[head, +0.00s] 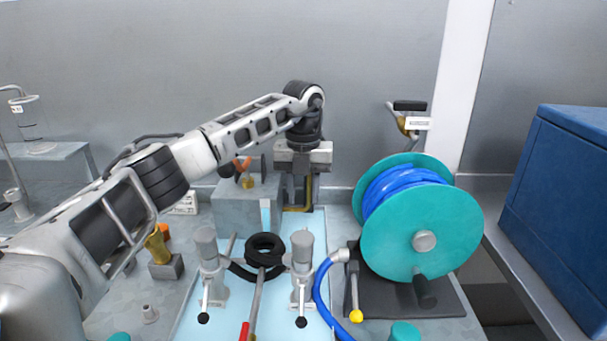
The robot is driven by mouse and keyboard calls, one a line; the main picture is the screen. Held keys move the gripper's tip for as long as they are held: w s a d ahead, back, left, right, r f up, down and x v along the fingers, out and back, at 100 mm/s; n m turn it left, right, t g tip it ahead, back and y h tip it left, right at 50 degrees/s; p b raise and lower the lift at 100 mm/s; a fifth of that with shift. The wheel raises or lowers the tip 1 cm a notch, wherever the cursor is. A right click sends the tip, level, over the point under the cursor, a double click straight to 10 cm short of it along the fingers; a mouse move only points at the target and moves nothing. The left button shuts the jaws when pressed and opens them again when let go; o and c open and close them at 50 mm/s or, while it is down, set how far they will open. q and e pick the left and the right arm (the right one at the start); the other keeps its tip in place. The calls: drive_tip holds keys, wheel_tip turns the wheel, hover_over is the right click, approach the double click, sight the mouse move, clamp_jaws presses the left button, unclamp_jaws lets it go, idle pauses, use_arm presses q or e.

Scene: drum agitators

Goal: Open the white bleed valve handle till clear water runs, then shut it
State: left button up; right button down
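My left arm reaches in from the left, and my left gripper (299,188) points down beside the grey block (235,208) at the back. Its fingers are small and dark here, and I cannot tell whether they hold anything. A brass pipe (314,190) runs down just behind and to the right of the fingers. I cannot make out a white bleed valve handle; my gripper may hide it. A valve with an orange handle (241,168) sits on top of the block. A pale vertical strip (265,215) shows at the block's front; I cannot tell whether it is water. My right gripper is out of view.
A teal reel (425,235) with blue hose stands at the right. Two grey clamps (205,243) (302,245) flank black rings (264,248) on a pale blue strip. A brass-coloured piece (158,246) is at the left, a blue cabinet (560,200) far right.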

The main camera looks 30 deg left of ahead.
use_arm(q)
drive_tip(key=shift+r, duration=2.7)
idle(2.7)
